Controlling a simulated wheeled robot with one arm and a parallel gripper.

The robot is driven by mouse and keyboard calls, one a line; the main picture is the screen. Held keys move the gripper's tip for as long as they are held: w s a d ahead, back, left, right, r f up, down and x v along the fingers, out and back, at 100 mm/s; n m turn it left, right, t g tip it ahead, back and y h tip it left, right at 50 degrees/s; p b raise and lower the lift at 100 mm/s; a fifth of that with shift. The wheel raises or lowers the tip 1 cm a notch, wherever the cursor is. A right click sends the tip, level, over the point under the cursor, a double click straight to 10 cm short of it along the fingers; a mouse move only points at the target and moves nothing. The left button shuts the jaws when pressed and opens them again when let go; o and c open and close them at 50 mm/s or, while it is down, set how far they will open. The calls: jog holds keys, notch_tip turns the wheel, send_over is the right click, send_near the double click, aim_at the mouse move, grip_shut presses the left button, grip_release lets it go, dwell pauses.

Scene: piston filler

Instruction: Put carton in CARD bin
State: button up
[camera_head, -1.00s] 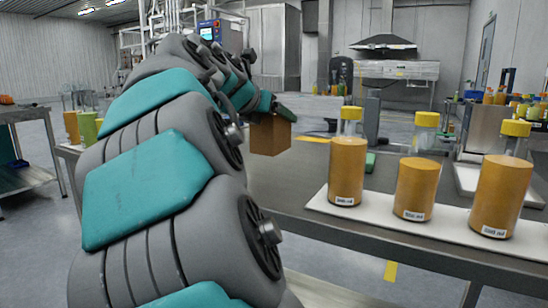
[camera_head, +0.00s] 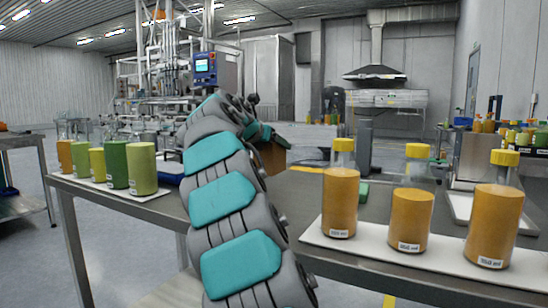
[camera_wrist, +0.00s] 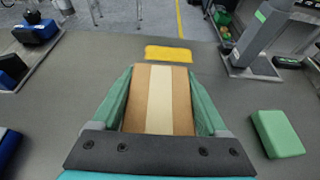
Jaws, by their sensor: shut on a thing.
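A brown carton (camera_wrist: 158,95) with a pale strip of tape fills the middle of the wrist view. The green fingers of my gripper (camera_wrist: 160,105) are shut on its left and right sides. In the head view the carton (camera_head: 272,157) shows beyond my arm, over the far part of the grey table (camera_head: 300,205), partly hidden by the arm. Whether it touches the table I cannot tell. I cannot make out a bin marked CARD in either view.
Orange bottles with yellow caps (camera_head: 411,218) stand on a white board at the right. Green and yellow containers (camera_head: 142,168) stand at the table's left end. A green block (camera_wrist: 278,133) and a grey stand (camera_wrist: 250,55) are right of the carton. A yellow patch (camera_wrist: 168,53) lies ahead.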

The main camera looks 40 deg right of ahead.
jog(key=shift+w+d+f, duration=0.15)
jog(key=shift+w+d, duration=0.15)
jog(key=shift+d, duration=0.05)
jog(key=shift+f+b, duration=0.5)
jog(key=shift+f, duration=1.25)
jog(key=o, duration=1.2)
jog(key=shift+o, duration=0.2)
